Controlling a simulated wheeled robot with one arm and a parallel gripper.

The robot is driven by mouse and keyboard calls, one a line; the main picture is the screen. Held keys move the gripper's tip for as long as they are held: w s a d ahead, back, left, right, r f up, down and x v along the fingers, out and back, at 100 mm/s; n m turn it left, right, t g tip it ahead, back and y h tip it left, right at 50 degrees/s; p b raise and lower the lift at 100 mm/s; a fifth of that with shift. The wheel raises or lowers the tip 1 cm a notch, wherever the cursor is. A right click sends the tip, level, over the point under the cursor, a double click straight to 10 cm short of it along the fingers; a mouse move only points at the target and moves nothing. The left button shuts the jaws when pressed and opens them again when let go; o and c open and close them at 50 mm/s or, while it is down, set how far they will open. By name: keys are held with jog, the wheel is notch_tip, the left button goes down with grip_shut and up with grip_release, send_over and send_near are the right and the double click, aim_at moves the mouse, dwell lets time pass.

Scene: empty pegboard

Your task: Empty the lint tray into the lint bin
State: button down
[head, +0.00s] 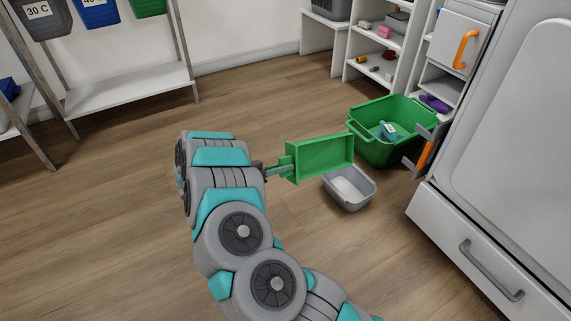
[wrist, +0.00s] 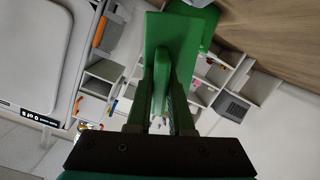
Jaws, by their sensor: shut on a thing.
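My gripper (head: 277,170) is shut on the handle of the green lint tray (head: 322,158). The handle also shows between the fingers in the wrist view (wrist: 160,78). The tray is tilted on its side, with its open face turned toward the head camera. No lint shows in the part of the tray I can see. A small grey bin (head: 352,203), which looks like the lint bin, stands on the floor just below and right of the tray in the head view. Pale stuff (head: 346,188) lies in it. The tray hides part of its far rim.
A green basket (head: 383,150) with a blue item (head: 388,131) inside stands behind the grey bin. Shelves (head: 378,38) stand at the back. The floor (head: 130,230) at left is clear.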

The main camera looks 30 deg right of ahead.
jog(key=shift+w+r+n+p, duration=0.1)
jog(key=shift+w+n+p, duration=0.4)
jog(key=shift+n, duration=0.4)
notch_tip(320, 180, down, 6)
jog(key=w+a+n, duration=0.1)
jog(key=w+n, duration=0.1)
jog(key=n, duration=0.9)
jog(key=shift+w+r+n+b, duration=0.15)
jog(key=shift+n+b, duration=0.25)
